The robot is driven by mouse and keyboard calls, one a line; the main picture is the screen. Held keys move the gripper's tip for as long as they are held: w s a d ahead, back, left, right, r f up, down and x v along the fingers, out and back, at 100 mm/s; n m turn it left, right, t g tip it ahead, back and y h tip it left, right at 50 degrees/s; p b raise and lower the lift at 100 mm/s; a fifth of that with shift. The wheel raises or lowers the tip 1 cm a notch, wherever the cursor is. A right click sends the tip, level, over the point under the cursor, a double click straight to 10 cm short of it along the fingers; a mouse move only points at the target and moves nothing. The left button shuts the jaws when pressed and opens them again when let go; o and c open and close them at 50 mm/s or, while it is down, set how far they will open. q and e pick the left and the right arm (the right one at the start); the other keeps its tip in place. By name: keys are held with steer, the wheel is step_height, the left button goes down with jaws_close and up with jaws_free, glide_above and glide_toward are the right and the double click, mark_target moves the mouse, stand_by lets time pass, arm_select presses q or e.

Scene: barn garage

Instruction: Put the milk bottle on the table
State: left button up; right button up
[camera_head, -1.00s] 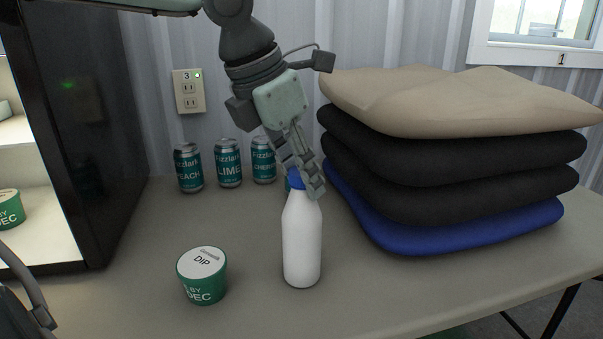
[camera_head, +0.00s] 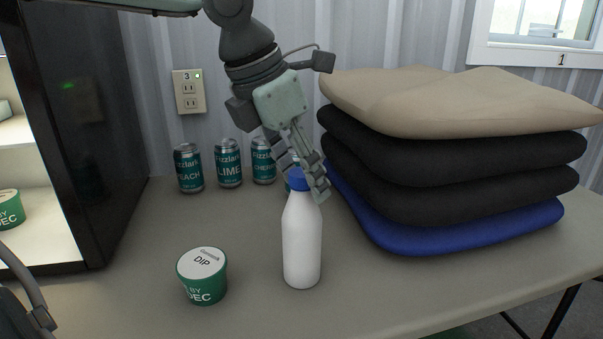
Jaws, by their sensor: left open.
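The white milk bottle (camera_head: 302,245) with a blue cap stands upright on the table (camera_head: 255,312), near its front edge. My left gripper (camera_head: 304,182) reaches down from above. Its fingers are spread open, one on each side of the blue cap in this view. I cannot tell whether a finger touches the cap.
A green dip tub (camera_head: 202,277) stands left of the bottle. Several soda cans (camera_head: 228,163) line the wall behind. Stacked cushions (camera_head: 450,160) fill the right side. A dark open-fronted cabinet (camera_head: 85,140) stands at the left. The table front between tub and bottle is clear.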

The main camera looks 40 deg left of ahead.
arm_select(q)
steer(key=p+v, duration=0.1)
steer(key=v, duration=1.1)
arm_select(e)
steer(key=f, duration=0.2)
steer(key=shift+d+f, duration=0.25)
steer(key=shift+f, duration=0.05)
